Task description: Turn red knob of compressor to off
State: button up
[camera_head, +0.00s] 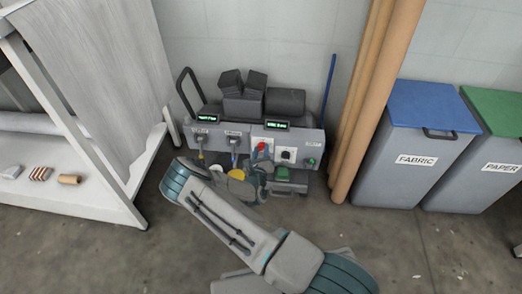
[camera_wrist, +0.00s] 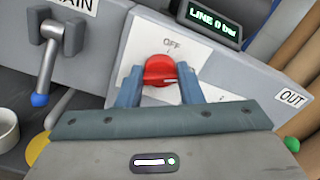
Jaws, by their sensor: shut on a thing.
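The compressor (camera_head: 215,135) is a grey unit against the back wall with a panel of valves, displays and knobs. Its red knob (camera_wrist: 160,71) sits on a white plate (camera_wrist: 198,58) marked "OFF" above the knob. The red knob also shows in the head view (camera_head: 262,147). My gripper (camera_wrist: 160,90) is at the knob, with one blue-grey finger on each side, shut on it. A light mark on the knob points to the right, not up at "OFF". The display (camera_wrist: 212,22) above reads "LINE 0 bar".
A lever valve (camera_wrist: 50,50) with a blue tip is left of the knob. A green knob (camera_head: 311,162) is at the panel's right. A white shelf (camera_head: 80,130) stands left.

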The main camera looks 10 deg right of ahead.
jog(key=n+p, duration=0.3)
jog(key=n, duration=0.3)
jog(key=shift+a, duration=0.1)
jog(key=n+p, duration=0.1)
jog(key=n, duration=0.5)
jog(key=shift+f+p, duration=0.2)
jog(key=shift+p, duration=0.1)
jog(key=shift+n, duration=0.4)
jog(key=o, duration=1)
jog(key=p+v, duration=0.4)
jog(key=v, duration=1)
jog(key=shift+w+r, duration=0.1)
jog(key=shift+r, duration=0.05)
